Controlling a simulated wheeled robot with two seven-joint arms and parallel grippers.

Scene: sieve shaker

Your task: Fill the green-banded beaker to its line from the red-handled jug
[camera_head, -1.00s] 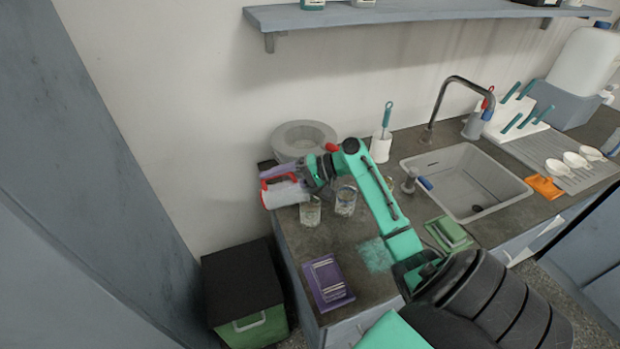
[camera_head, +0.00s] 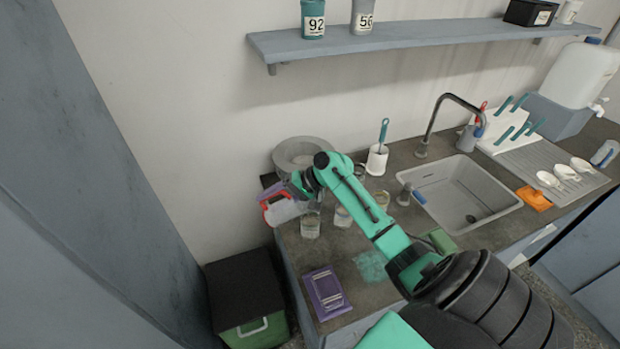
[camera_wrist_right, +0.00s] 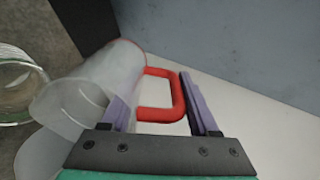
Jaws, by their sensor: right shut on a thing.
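My right gripper (camera_head: 278,190) is shut on the red handle (camera_wrist_right: 178,95) of the clear jug (camera_head: 286,211), at the counter's left end. The jug also shows in the right wrist view (camera_wrist_right: 95,80), slanting there; I cannot tell whether it is pouring. A clear beaker (camera_head: 311,224) stands just right of the jug. A second beaker (camera_head: 342,216) stands right of that, and another vessel (camera_head: 382,200) beyond my arm. A beaker rim (camera_wrist_right: 14,85) is at the wrist view's left edge. Band colours and fill lines are too small to read. My left gripper is not in view.
A round grey basin-like device (camera_head: 303,150) stands behind the jug. A purple box (camera_head: 326,292) lies at the front of the counter. The sink (camera_head: 462,185) and a brush in a white holder (camera_head: 378,160) are right. A black-and-green bin (camera_head: 245,295) stands below left.

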